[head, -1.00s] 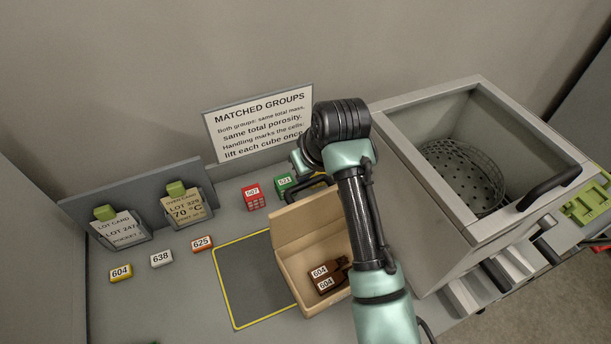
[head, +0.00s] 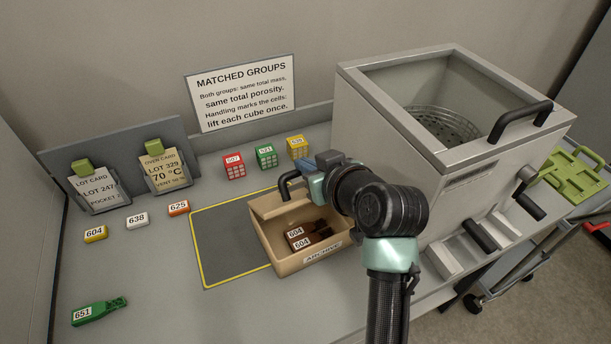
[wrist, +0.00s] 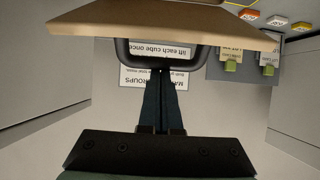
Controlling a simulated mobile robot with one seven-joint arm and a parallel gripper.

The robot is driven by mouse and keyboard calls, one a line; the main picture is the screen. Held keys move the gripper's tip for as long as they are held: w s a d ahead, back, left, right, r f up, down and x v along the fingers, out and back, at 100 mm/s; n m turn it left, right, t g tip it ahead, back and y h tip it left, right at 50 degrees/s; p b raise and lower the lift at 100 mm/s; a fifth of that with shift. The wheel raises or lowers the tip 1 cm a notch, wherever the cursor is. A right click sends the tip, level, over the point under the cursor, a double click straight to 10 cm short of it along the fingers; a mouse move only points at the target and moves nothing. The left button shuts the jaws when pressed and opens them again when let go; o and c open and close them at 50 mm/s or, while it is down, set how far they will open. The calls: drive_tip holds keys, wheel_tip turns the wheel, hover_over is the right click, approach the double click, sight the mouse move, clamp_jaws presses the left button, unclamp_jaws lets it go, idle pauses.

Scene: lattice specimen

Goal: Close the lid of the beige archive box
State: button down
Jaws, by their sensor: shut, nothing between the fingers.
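The beige archive box (head: 322,258) stands open on the bench. Its lid (head: 281,203) is raised along the back side and tilted, with a black loop handle (head: 287,184) on it. Brown items labelled 604 (head: 302,238) lie inside the box. My gripper (head: 305,167) is shut and empty, behind the lid and close to the handle. In the wrist view the shut fingertips (wrist: 165,72) overlap the handle (wrist: 122,55), below the beige lid (wrist: 160,22). I cannot tell whether they touch it.
A grey bin (head: 395,115) with a perforated basket stands close on the right. Red (head: 234,166), green (head: 266,156) and yellow (head: 297,147) cubes stand behind the box. A green item labelled 651 (head: 99,312) lies front left.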

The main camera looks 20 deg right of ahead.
drive_tip(key=s+f+t+b, duration=0.1)
drive_tip(key=b, duration=0.2)
drive_tip(key=s+f+t+b, duration=0.1)
drive_tip(key=f+b, duration=0.1)
drive_tip(key=b, duration=0.1)
drive_tip(key=shift+s+d, duration=0.1)
drive_tip(key=shift+s, duration=0.15)
drive_tip(key=t+b, duration=0.1)
drive_tip(key=b, duration=0.1)
drive_tip(key=s+f+b, duration=0.1)
drive_tip(key=b, duration=0.2)
drive_tip(key=shift+s+d+f+t, duration=0.1)
drive_tip(key=shift+s+f+t, duration=0.1)
drive_tip(key=shift+f+t, duration=0.15)
drive_tip(key=s+f+t+b, duration=0.1)
drive_tip(key=b, duration=0.5)
drive_tip(key=s+f+t+b, duration=0.1)
drive_tip(key=f+t+b, duration=0.1)
drive_tip(key=b, duration=0.4)
drive_tip(key=shift+s+d+t+y+b, duration=0.15)
drive_tip(key=shift+s+t+y+b, duration=0.15)
drive_tip(key=shift+y+b, duration=0.1)
